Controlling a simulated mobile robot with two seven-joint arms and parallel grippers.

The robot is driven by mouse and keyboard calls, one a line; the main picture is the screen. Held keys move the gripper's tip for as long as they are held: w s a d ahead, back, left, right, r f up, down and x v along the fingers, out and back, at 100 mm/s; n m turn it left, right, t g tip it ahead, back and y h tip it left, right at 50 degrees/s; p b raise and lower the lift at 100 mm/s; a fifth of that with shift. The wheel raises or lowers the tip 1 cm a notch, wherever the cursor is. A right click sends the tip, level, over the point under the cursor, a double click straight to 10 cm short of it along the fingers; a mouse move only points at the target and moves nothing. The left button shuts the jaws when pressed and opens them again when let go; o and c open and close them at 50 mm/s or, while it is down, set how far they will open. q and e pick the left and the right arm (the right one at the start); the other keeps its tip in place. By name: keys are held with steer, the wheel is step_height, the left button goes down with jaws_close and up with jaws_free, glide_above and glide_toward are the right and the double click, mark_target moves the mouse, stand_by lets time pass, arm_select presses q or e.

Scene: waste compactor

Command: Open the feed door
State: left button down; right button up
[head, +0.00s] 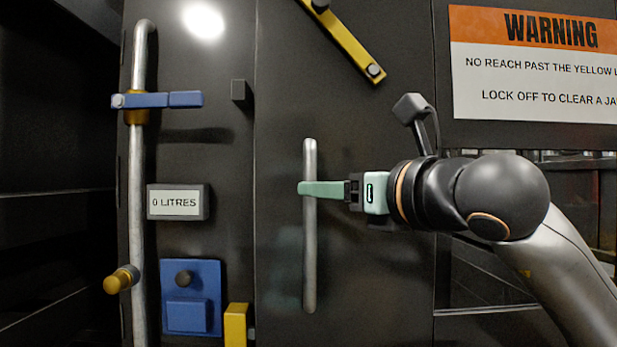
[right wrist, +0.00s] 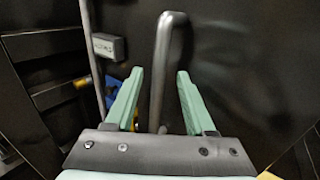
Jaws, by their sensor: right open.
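The dark door panel (head: 280,270) with a vertical grey bar handle (head: 310,260) stands in the middle of the head view. It looks flush with the panel to its left. My right gripper (head: 303,188) reaches in from the right at the handle's upper middle. Its pale green jaws are open. In the right wrist view the handle (right wrist: 166,50) stands between the two spread fingers (right wrist: 160,75), with a gap on each side. A yellow bar (head: 345,40) lies slanted across the door's top. My left gripper is out of view.
Left of the door are a long grey pipe (head: 138,210) with a blue lever (head: 165,100), a "0 LITRES" display (head: 178,202), a blue box (head: 190,297) and a yellow block (head: 236,324). A warning sign (head: 535,75) hangs at upper right.

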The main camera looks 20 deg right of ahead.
steer(key=p+x, duration=0.1)
steer(key=x, duration=0.3)
steer(key=shift+w+a, duration=0.15)
steer(key=shift+w, duration=0.2)
jaws_close()
stand_by(1.2)
